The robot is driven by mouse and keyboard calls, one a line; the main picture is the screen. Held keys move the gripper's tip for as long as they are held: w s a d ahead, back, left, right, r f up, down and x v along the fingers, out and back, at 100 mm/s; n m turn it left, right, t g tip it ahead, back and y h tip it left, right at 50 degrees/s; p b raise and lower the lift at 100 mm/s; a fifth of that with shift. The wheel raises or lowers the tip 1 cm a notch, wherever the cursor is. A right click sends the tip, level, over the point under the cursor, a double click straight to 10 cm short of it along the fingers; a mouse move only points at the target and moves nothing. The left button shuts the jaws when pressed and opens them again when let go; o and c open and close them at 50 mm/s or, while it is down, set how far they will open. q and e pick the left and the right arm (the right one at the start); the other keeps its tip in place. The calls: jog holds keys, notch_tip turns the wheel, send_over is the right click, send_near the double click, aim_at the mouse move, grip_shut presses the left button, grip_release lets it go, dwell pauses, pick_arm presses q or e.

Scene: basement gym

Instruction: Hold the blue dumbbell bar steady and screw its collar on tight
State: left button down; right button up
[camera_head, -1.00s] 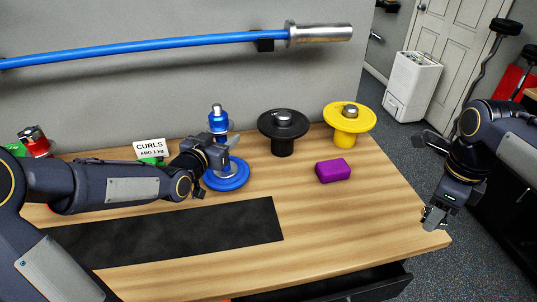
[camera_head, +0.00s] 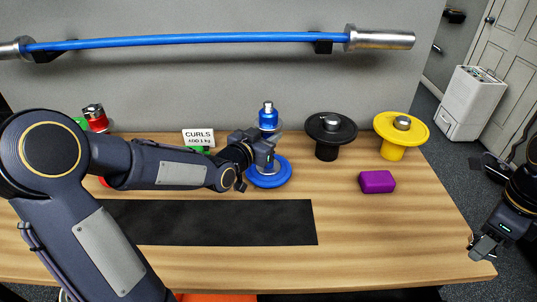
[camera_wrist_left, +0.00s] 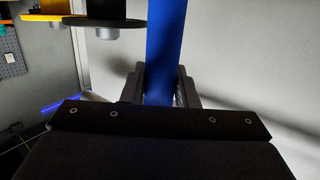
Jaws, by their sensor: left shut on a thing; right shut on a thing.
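The blue dumbbell bar (camera_head: 268,117) stands upright on the table, with a wide blue disc (camera_head: 270,176) at its foot. My left gripper (camera_head: 264,148) is shut around the bar above this disc. In the left wrist view the blue bar (camera_wrist_left: 165,50) runs up between the two dark fingers of my left gripper (camera_wrist_left: 161,85). My right gripper (camera_head: 481,248) is at the table's front right corner, well apart from the bar. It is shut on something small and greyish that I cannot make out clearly. I cannot identify a loose collar.
A black dumbbell (camera_head: 329,127) and a yellow dumbbell (camera_head: 402,128) stand right of the bar. A purple block (camera_head: 377,182) lies before them. A CURLS sign (camera_head: 199,137) and a red dumbbell (camera_head: 95,119) are left. A dark mat (camera_head: 200,222) lies in front. A blue barbell (camera_head: 190,39) hangs above.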

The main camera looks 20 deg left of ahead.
aim_at(267, 109)
dwell(0.7)
pick_arm(q)
jog(key=shift+r, duration=0.15)
jog(key=shift+r, duration=0.1)
jog(key=shift+w+r, duration=0.1)
jog(key=shift+r, duration=0.3)
jog(key=r, duration=0.3)
jog(key=shift+s+p, duration=0.2)
jog(key=shift+p, duration=0.1)
jog(key=s+r+p, duration=0.1)
jog(key=s+r, duration=0.1)
jog(key=s+r+p, duration=0.1)
jog(key=r, duration=0.1)
jog(key=shift+s+a+r, duration=0.15)
jog(key=shift+s+r, duration=0.2)
jog(key=shift+s, duration=0.05)
jog(key=s+r+p, duration=0.4)
jog(key=s, duration=0.6)
jog(key=shift+a+r, duration=0.15)
jog(key=shift+a, duration=0.2)
